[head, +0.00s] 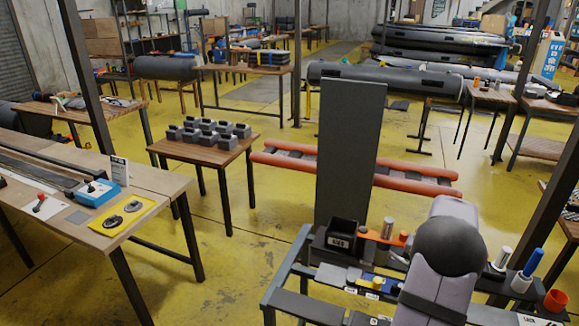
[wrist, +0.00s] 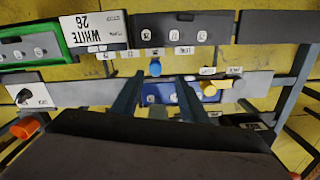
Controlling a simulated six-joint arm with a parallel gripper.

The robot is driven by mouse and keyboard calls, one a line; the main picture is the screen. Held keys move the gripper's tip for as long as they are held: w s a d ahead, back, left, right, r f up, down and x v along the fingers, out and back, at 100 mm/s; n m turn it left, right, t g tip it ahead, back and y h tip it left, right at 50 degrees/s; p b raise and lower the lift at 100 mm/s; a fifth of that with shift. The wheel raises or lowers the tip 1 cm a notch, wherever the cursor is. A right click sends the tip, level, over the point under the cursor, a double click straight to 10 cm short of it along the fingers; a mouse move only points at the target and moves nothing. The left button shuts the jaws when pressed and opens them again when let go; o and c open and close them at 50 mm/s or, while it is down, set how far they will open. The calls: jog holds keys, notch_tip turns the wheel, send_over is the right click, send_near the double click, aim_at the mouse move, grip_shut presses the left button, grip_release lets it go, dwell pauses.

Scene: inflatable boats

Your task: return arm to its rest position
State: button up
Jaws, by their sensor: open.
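My gripper (wrist: 155,92) shows in the wrist view as two dark fingers standing apart, with nothing held between them. Beyond the fingers lies a rack with grey rails (wrist: 255,84) and a blue tray (wrist: 168,93) with white labels. A blue-capped item (wrist: 155,68) and a yellow item (wrist: 210,90) lie just past the fingers; I cannot tell their distance from the fingertips. In the head view my grey arm, with a dark rounded joint, stands over the rack at lower right and hides part of it. My gripper cannot be made out there.
A black bin (head: 341,236) and metal cylinder (head: 388,228) stand on the rack. A tall grey panel (head: 350,150) rises behind it. At left are a workbench (head: 150,185) and a small table (head: 205,152) with grey blocks. Yellow floor (head: 240,270) between is clear.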

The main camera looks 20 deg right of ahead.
jog(key=w+a+r+n, duration=0.1)
jog(key=w+a+n, duration=0.15)
jog(key=a, duration=0.85)
jog(key=w+a+r+n, duration=0.2)
jog(key=a+n, duration=0.1)
jog(key=a, duration=0.7)
jog(key=s+a+f+n, duration=0.1)
jog(key=s+a+n, duration=0.3)
jog(key=a, duration=0.6)
jog(key=s+a+f+n, duration=0.1)
jog(key=s+a+n, duration=0.1)
jog(key=s+a, duration=0.6)
notch_tip(320, 180, down, 41)
jog(key=w+a+b, duration=0.1)
jog(key=b, duration=3.9)
jog(key=shift+r, duration=0.2)
jog(key=shift+w, duration=0.1)
